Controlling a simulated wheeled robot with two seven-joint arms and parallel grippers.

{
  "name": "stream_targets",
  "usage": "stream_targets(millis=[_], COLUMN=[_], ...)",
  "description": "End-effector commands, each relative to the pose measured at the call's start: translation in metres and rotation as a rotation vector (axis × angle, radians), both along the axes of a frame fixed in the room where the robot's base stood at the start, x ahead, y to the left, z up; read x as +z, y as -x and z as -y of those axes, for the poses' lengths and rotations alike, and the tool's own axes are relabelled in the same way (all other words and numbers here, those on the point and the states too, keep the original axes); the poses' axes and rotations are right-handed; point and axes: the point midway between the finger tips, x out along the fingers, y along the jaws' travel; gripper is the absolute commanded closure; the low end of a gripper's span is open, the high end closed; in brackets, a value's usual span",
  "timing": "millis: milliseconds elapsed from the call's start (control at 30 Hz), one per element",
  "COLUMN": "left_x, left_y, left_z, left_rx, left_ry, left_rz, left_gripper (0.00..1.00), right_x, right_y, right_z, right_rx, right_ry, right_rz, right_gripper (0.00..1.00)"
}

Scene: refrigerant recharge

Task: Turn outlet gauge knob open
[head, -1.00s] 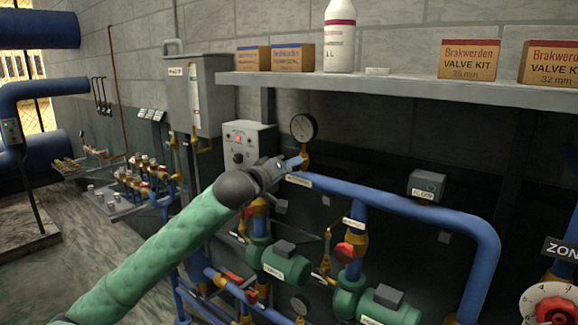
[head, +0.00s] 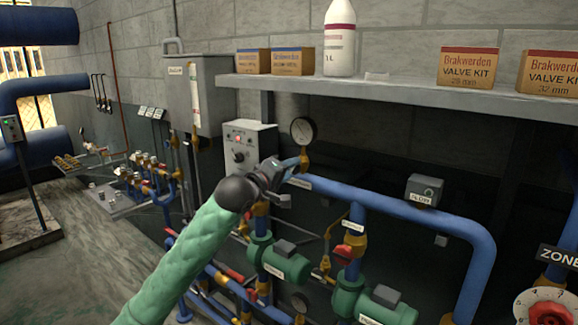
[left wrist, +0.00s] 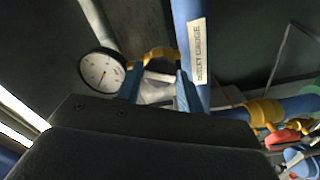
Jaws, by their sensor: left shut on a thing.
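The round outlet gauge (head: 303,130) stands upright on a brass fitting above the blue horizontal pipe; its dial also shows in the left wrist view (left wrist: 101,71). The pipe carries an "OUTLET GAUGE" label (left wrist: 199,52). My left gripper (head: 301,163) is at the fitting just below the gauge. In the left wrist view its two blue fingers (left wrist: 159,88) are on either side of a small pale knob (left wrist: 158,77) by the brass fitting, shut on it. The fingers partly hide the knob, so its exact angle is unclear. My right gripper is not in view.
A grey control box (head: 246,146) stands just left of the gauge. A shelf (head: 400,92) with boxes and a white bottle (head: 340,40) runs above. Green pumps (head: 285,262) and red-handled valves (head: 344,251) sit below. The floor at left is partly clear.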

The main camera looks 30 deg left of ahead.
Motion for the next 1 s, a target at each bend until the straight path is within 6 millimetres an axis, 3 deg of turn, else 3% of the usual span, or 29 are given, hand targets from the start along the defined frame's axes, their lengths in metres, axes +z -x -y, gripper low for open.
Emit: stream_targets(millis=[133,567,1000], left_x=[-0.001,-0.002,-0.001], left_y=[-0.001,0.000,0.000], left_z=[0.001,0.000,0.001], left_rx=[0.000,0.001,0.000], left_ry=[0.065,0.089,0.268], left_rz=[-0.011,-0.012,-0.027], left_gripper=[0.90,0.90,0.90], right_x=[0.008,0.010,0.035], right_y=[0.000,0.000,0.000], right_z=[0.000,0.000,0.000], right_rx=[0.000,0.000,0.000], right_ry=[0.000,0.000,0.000], right_rz=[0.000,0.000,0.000], right_gripper=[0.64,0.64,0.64])
